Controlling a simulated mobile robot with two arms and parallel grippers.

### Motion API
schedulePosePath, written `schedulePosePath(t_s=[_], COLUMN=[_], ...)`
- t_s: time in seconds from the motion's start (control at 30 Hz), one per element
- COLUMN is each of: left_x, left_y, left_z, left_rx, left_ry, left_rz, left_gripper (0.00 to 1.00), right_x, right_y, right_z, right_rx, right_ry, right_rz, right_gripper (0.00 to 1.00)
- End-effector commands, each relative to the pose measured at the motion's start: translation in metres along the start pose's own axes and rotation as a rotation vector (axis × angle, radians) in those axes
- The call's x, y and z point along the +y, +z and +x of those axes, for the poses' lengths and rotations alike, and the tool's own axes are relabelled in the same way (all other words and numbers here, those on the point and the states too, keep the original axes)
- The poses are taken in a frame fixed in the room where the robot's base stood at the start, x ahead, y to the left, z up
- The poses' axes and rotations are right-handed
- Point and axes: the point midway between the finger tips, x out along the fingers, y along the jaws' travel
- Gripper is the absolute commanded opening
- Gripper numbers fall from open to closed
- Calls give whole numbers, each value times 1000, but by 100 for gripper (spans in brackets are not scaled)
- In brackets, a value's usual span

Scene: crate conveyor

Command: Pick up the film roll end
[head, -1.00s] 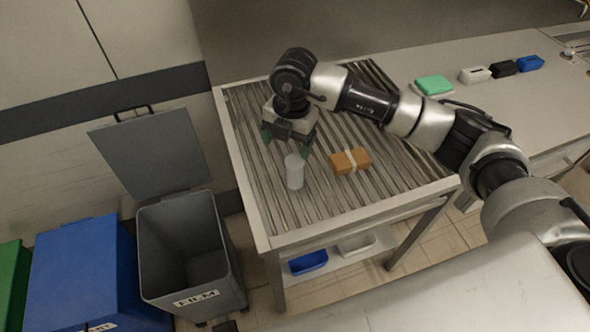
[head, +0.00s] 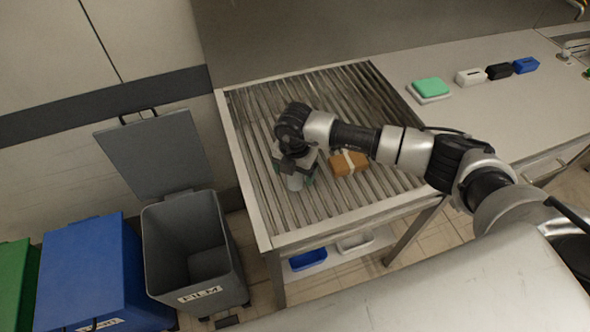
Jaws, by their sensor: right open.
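The film roll end (head: 294,182) is a small pale grey cylinder standing on the slatted roller conveyor (head: 248,183). My right gripper (head: 294,177) is lowered over it from above, with its green-tipped fingers open on either side of the roll. The gripper body hides the top of the roll, and I cannot tell whether the fingers touch it. My left gripper is not in view.
A brown box with a pale band (head: 349,163) lies just right of the gripper. An open grey bin labelled FILM (head: 196,250) stands left of the conveyor, beside a blue bin (head: 98,270) and a green bin (head: 15,285). The conveyor's near rollers are clear.

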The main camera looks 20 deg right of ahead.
Motion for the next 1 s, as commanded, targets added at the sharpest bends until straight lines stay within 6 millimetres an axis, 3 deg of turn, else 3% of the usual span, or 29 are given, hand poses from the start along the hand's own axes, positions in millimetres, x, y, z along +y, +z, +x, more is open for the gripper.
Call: schedulePosePath(t_s=[0.23,0.57,1.0], left_x=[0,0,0], left_y=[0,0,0], left_z=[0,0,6], left_rx=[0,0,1], left_ry=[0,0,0], left_rz=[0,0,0], left_gripper=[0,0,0], right_x=[0,0,1], right_y=[0,0,1], right_z=[2,1,-10], right_rx=[0,0,-1], right_ry=[1,1,4], right_rz=[0,1,1], right_gripper=[79,29,27])
